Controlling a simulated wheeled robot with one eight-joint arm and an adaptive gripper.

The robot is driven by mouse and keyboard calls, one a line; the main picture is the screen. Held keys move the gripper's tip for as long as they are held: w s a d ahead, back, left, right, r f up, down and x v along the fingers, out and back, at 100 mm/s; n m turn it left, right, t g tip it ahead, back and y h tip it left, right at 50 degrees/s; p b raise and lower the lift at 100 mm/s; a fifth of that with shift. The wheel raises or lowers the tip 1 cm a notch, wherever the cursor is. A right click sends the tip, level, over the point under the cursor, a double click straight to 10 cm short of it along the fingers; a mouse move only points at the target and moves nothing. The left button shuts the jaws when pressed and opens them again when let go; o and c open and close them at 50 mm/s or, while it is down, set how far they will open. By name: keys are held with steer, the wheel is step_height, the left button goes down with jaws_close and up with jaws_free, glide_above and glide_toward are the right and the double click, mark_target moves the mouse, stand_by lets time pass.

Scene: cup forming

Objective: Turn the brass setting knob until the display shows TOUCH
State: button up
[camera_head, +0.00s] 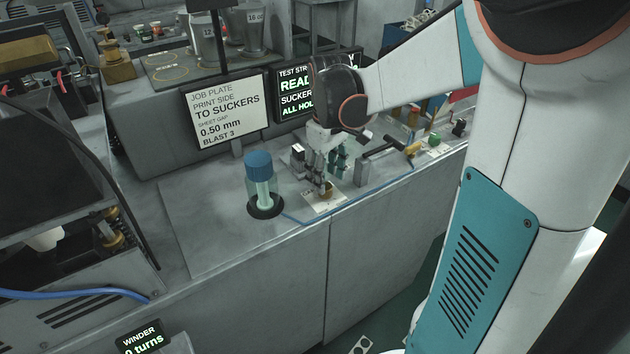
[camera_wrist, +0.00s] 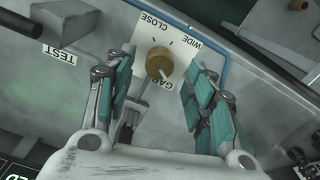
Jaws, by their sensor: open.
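The brass setting knob (camera_wrist: 159,62) sits on a white plate (camera_wrist: 150,35) marked CLOSE, WIDE and GAP. A pale pointer line on the knob points toward the lower right of the wrist view. My gripper (camera_wrist: 163,78) is open, with one teal-padded finger on each side of the knob and visible space between. In the head view, my gripper (camera_head: 325,178) points down over the knob (camera_head: 326,188), which it partly hides. The display (camera_head: 294,96) shows green and white text starting TEST STR, READ, SUCKER and ALL HOL; my arm hides its right part.
A blue-capped jar (camera_head: 260,180) stands left of my gripper on the grey bench. A job plate sign (camera_head: 226,112) reads SHEET GAP 0.50 mm. A blue hose (camera_head: 350,204) runs along the bench's front. A TEST label (camera_wrist: 60,53) lies left of the knob.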

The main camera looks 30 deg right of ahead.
mark_target(326, 184)
steer(key=shift+f+b, duration=0.45)
steer(key=shift+f, duration=1.3)
steer(key=c, duration=1.1)
